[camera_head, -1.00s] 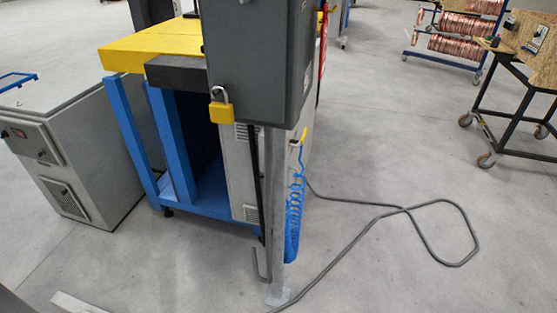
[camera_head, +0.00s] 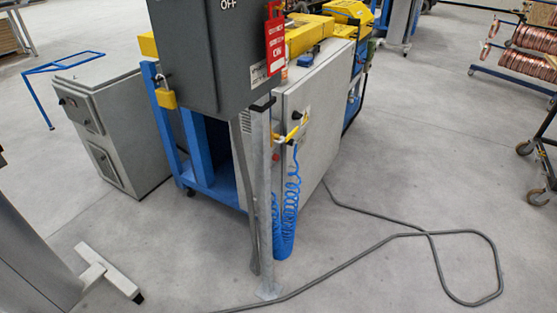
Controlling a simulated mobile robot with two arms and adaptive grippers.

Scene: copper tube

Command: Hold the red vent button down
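A small red spot (camera_head: 276,156) shows beside the grey post, just below a yellow-and-black fitting (camera_head: 288,137). It may be the red vent button, but it is too small to tell. A blue coiled hose (camera_head: 290,205) hangs below the fitting. Neither of my grippers is in view, and nothing touches the red spot.
A dark grey box (camera_head: 212,60) marked OFF stands on a post (camera_head: 263,200), with a yellow padlock (camera_head: 166,98) and a red tag (camera_head: 275,45). A light grey cabinet (camera_head: 320,115) stands behind. A grey cable (camera_head: 380,245) loops over open floor at right.

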